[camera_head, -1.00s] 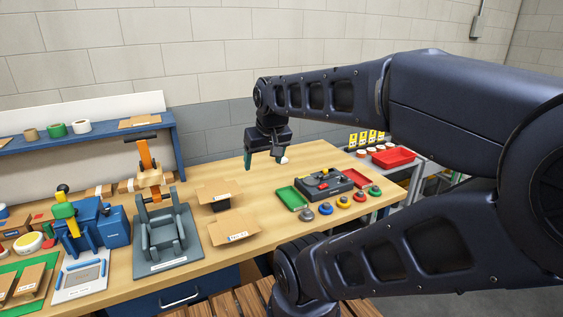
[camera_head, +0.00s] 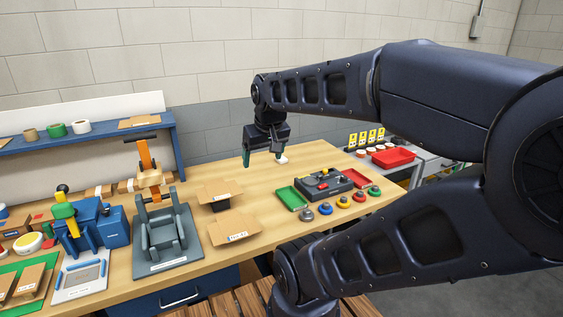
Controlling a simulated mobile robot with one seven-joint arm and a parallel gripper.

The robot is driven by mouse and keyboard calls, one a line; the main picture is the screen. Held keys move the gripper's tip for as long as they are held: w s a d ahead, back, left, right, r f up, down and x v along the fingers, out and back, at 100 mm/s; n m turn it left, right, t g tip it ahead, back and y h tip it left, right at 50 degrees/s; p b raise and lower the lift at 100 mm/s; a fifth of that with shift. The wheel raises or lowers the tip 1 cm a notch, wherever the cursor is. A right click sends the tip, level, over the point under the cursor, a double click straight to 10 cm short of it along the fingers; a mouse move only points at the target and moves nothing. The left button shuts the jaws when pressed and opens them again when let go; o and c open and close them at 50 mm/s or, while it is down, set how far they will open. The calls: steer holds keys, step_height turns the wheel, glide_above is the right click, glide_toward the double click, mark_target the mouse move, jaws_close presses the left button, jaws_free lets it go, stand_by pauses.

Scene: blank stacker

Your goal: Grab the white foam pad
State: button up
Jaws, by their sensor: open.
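A small white piece (camera_head: 282,160), perhaps the white foam pad, shows at the tip of my gripper's right finger, above the back of the wooden bench (camera_head: 320,157). Its shape is too small to make out, and I cannot tell whether it touches the finger or lies behind it. My gripper (camera_head: 262,159) points down over the far part of the bench with its two fingers apart. Nothing shows between them.
A dark fixture (camera_head: 325,183) with a green tray (camera_head: 291,198) and several coloured round buttons lies right of my gripper. A red tray (camera_head: 393,157) stands farther right. Cardboard boxes (camera_head: 233,228) and a grey press (camera_head: 164,240) stand on the left. Bare wood lies below my gripper.

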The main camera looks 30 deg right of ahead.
steer(key=w+d+r+n+g+h, duration=0.1)
steer(key=w+d+r+n, duration=0.1)
steer(key=w, duration=0.6)
steer(key=w+d+r+n+h, duration=0.1)
steer(key=w+d+n, duration=0.2)
steer(key=w, duration=0.4)
steer(key=n+g+h, duration=0.2)
steer(key=n+g, duration=0.1)
steer(key=n, duration=1.1)
glide_above(282, 160)
steer(key=w+a, duration=0.2)
step_height(282, 160, down, 29)
steer(key=shift+w+d+f, duration=0.1)
steer(key=shift+a+x, duration=0.2)
steer(key=shift+x, duration=2.5)
steer(key=c, duration=1.1)
